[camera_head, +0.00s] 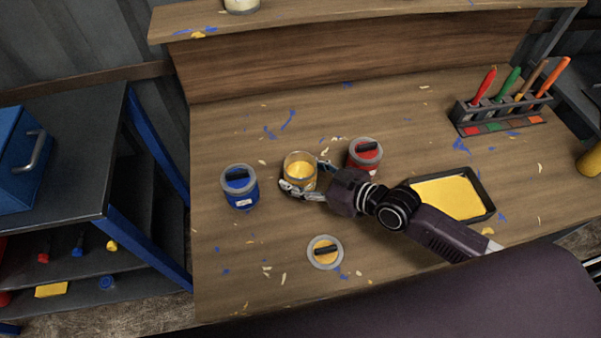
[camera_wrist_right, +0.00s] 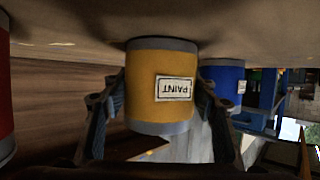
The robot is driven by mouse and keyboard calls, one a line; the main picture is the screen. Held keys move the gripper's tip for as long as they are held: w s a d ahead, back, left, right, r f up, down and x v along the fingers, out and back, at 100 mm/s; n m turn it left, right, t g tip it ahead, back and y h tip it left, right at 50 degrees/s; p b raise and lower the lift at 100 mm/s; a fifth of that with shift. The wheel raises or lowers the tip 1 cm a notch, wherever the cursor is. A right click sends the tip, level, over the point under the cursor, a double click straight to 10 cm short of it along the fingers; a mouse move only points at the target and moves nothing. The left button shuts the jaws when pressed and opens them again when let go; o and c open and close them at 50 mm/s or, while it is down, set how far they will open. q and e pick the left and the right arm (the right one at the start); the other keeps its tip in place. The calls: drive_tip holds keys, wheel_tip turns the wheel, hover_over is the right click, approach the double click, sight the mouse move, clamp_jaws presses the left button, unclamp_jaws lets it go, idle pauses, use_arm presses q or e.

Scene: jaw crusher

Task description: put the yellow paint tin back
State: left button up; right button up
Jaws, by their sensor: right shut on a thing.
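The yellow paint tin (camera_head: 300,168) is open, with yellow paint showing inside, and stands between the blue tin and the red tin on the workbench. My right gripper (camera_head: 303,187) is shut on it, with its fingers around the tin's sides. In the right wrist view the yellow tin (camera_wrist_right: 160,85) appears upside down between the two fingers of the gripper (camera_wrist_right: 158,110), its PAINT label showing. I cannot tell whether its base touches the bench. My left gripper is not in view.
A tray of yellow paint (camera_head: 481,213) lies under and beside my right arm. A brush rack (camera_head: 500,113) stands at the back right. The bench's front left is mostly clear.

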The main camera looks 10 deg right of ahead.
drive_tip(key=o, duration=1.6)
drive_tip(key=shift+r, duration=0.1)
drive_tip(key=v, duration=1)
drive_tip(key=shift+s+d, duration=0.15)
drive_tip(key=shift+d, duration=0.05)
drive_tip(key=shift+v, duration=0.8)
drive_tip(key=shift+r, duration=0.15)
